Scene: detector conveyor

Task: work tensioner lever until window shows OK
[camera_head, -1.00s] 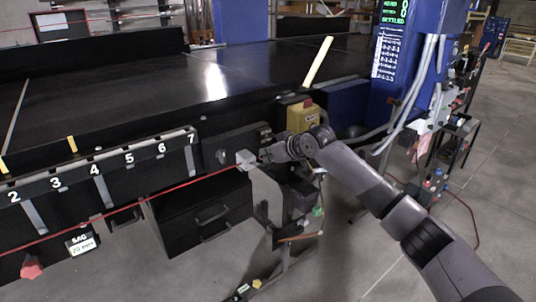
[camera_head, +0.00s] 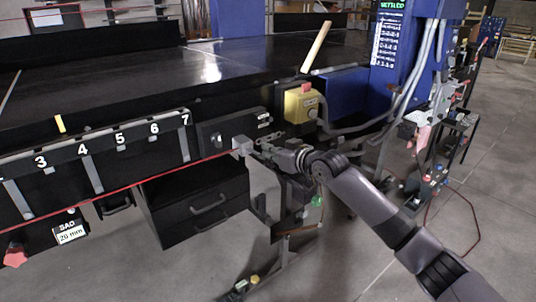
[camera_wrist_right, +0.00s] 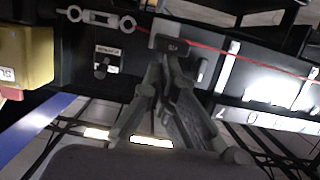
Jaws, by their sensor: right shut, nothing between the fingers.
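My right gripper (camera_head: 262,150) is shut and empty beside a small grey block (camera_head: 242,145) at the end of the red cord. In the right wrist view the closed fingertips (camera_wrist_right: 167,68) are right at a dark block with small lettering (camera_wrist_right: 172,45); I cannot tell whether they touch it. A black panel (camera_head: 228,128) with a round knob is behind it. A white label reads SAG 20 mm (camera_head: 70,233) at lower left. I cannot clearly identify the lever or an OK reading. My left gripper is not in view.
A numbered rail (camera_head: 100,145) runs left along the conveyor (camera_head: 150,65). Black drawers (camera_head: 200,205) hang below. A blue column (camera_head: 400,50) with cables stands at the right.

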